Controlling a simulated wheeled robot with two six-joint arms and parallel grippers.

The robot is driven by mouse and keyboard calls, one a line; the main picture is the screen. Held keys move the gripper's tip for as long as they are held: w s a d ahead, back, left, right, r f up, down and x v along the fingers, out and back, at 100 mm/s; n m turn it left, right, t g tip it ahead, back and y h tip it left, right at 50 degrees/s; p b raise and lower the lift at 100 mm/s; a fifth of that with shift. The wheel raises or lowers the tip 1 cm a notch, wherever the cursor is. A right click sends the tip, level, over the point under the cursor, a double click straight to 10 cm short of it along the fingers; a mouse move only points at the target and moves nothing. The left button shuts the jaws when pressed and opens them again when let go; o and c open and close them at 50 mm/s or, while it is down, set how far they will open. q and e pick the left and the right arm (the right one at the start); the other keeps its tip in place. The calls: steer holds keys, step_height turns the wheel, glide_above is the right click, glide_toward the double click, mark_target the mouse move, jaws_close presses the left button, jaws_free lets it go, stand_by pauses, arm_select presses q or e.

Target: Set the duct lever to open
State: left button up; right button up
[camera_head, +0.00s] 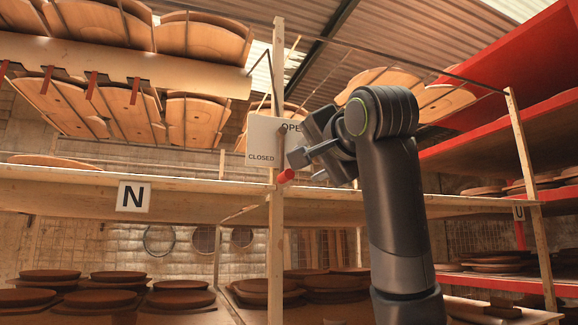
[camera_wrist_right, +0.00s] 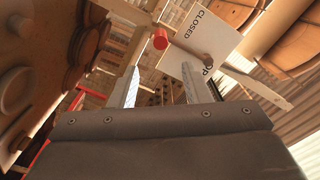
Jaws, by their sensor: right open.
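The duct lever has a red knob (camera_head: 285,176), which hangs at the lower edge of a white sign plate (camera_head: 258,140). The plate reads CLOSED at lower left and OPEN at upper right, with OPEN partly hidden by my right gripper. In the right wrist view, the red knob (camera_wrist_right: 160,39) stands out in front of the plate, and a brown round pivot (camera_wrist_right: 207,60) shows on the plate. My right gripper (camera_head: 304,167) is open, just right of the knob. In the right wrist view its fingers (camera_wrist_right: 157,78) are apart, with the knob beyond the tips. My left gripper is out of view.
A wooden upright post (camera_head: 276,230) stands beside the plate. A wooden shelf edge with an N sign (camera_head: 134,197) runs to the left. Red shelving (camera_head: 510,280) stands at right. Stacked brown discs (camera_head: 105,278) lie below. The space right of the post holds my right arm.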

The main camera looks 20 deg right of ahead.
mark_target(292, 173)
steer(key=w+p, duration=0.2)
steer(key=w, duration=0.1)
steer(key=w+p, duration=0.2)
steer(key=w, duration=0.2)
steer(key=w+p, duration=0.2)
steer(key=w, duration=0.2)
steer(key=shift+w+a+r, duration=0.1)
steer(key=shift+a+r, duration=0.05)
steer(key=shift+a, duration=0.1)
steer(key=shift+w+p, duration=0.4)
steer(key=shift+w, duration=0.05)
steer(key=shift+c, duration=0.4)
jaws_close()
